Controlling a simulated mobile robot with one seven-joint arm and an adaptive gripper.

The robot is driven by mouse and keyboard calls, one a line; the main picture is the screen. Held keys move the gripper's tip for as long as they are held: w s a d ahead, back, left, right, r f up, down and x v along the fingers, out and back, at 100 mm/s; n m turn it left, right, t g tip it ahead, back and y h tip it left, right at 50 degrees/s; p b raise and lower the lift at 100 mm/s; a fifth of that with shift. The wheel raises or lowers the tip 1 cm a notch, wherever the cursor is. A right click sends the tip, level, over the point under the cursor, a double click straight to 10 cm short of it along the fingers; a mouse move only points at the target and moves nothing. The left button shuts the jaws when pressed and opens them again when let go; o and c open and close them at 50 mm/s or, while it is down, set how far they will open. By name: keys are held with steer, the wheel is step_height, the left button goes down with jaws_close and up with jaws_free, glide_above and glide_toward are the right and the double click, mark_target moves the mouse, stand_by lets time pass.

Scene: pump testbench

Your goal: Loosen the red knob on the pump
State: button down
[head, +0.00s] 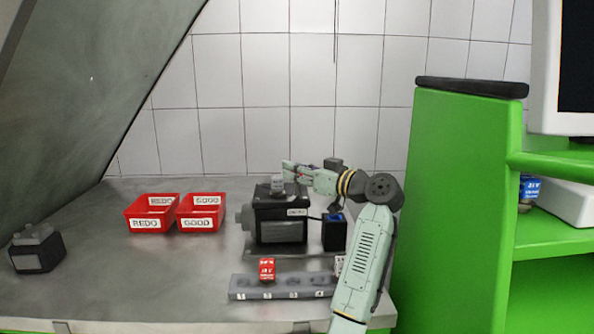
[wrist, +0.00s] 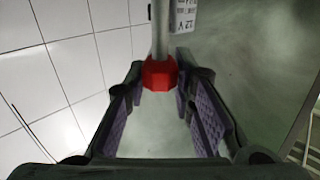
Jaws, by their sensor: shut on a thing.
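The pump (head: 281,218) is a dark block with a grey body, standing on the table in the head view. My gripper (head: 289,170) reaches over the top of the pump from the right. In the wrist view the red knob (wrist: 160,74) sits between the tips of my gripper (wrist: 160,82), in front of a grey metal rod. The fingers with purple pads are shut on the knob, though small gaps seem to show beside it. The knob is not clearly visible in the head view.
Two red bins marked REDO (head: 149,222) and GOOD (head: 198,222) stand left of the pump. A numbered grey rack (head: 280,288) with a red block (head: 267,270) lies in front. A green shelf (head: 460,180) rises at right. The left table is mostly clear.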

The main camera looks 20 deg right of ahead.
steer(key=shift+f, duration=0.1)
steer(key=c, duration=1.3)
jaws_free()
steer(key=shift+c, duration=0.2)
step_height(320, 180, up, 10)
steer(key=shift+r, duration=0.1)
steer(key=shift+w, duration=0.1)
